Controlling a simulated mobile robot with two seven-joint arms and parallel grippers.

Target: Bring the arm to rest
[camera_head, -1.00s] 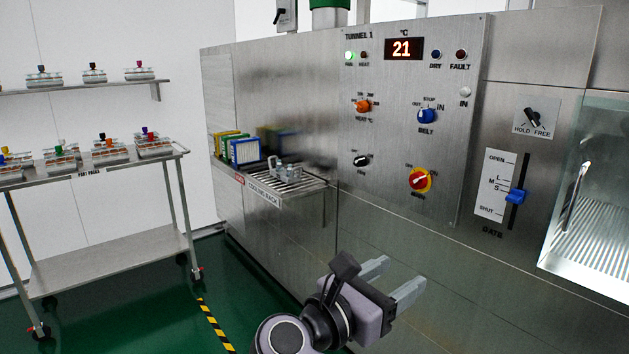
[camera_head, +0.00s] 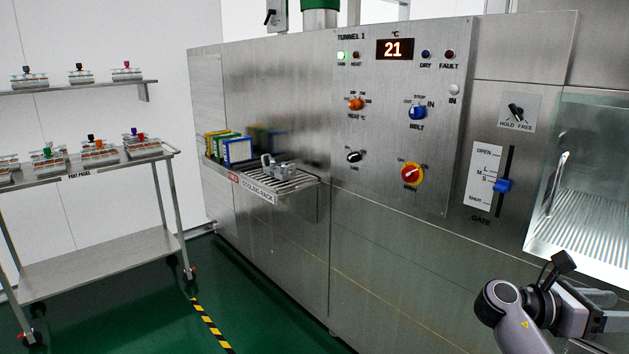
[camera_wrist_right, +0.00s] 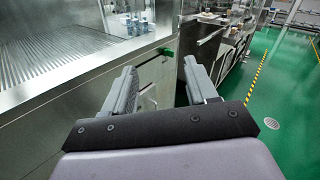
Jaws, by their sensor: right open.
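My right arm is low at the right of the head view, in front of the washer's steel front. Its gripper (camera_head: 608,312) points right and is partly cut by the frame edge. In the right wrist view the gripper (camera_wrist_right: 163,88) is open, its two grey fingers apart with nothing between them. The fingers are beside the washer's side, over open space, touching nothing that I can see. My left gripper is not in view.
The washer panel (camera_head: 440,120) reads 21. A blue gate slider (camera_head: 502,186) and a glass-sided opening (camera_head: 590,190) are at right. A cooling rack (camera_head: 290,180) juts out mid-left. A cart (camera_head: 100,255) stands left. Green floor (camera_wrist_right: 285,90) is clear at the wrist view's right.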

